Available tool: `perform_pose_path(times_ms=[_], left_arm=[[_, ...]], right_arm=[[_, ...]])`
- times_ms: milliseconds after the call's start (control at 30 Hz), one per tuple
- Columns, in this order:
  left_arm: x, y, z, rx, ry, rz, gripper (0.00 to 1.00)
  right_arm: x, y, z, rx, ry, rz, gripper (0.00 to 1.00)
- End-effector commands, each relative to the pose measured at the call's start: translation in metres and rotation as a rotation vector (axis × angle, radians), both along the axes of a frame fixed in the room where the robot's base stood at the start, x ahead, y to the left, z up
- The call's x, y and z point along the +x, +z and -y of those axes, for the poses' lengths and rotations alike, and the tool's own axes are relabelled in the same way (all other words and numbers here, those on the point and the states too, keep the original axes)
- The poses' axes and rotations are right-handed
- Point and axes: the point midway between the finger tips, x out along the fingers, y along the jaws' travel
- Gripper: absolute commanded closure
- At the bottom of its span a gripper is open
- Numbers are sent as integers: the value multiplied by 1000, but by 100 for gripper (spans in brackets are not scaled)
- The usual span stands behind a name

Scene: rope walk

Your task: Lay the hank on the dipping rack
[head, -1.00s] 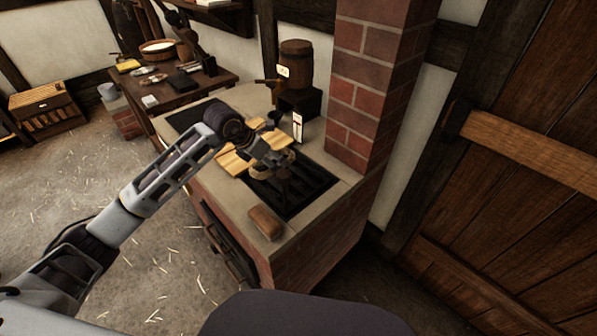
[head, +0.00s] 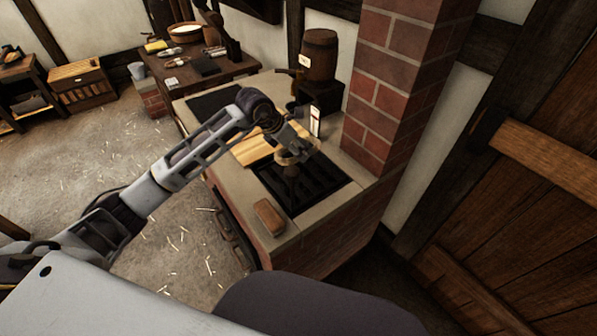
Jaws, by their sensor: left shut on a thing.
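My left gripper (head: 300,147) is over the brick-sided counter and shut on a pale tan coil, which looks like the hank (head: 291,159). The hank is partly hidden by the fingers. It appears just above a black slatted grate, which I take for the dipping rack (head: 318,188), set in the counter top. A dark rounded shape (head: 290,172) shows just below the hank; I cannot tell what it is. Whether the hank touches the rack is unclear. My right gripper is not in view.
A wooden board (head: 256,150) lies left of the grate. A brown block (head: 269,215) lies at the counter's near edge. A small barrel (head: 319,55) stands behind, and a brick pillar (head: 392,85) rises at the right. A cluttered table (head: 215,78) is farther back.

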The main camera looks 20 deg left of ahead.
Motion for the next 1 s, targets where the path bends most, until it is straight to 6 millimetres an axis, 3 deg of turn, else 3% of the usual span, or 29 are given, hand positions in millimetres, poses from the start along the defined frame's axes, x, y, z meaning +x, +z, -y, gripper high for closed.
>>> perform_pose_path(times_ms=[500, 1000], left_arm=[[0, -57, 0, -1, 0, -1, 55], [0, -66, 0, -1, 0, -1, 55]], right_arm=[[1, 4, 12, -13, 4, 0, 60], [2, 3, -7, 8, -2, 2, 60]])
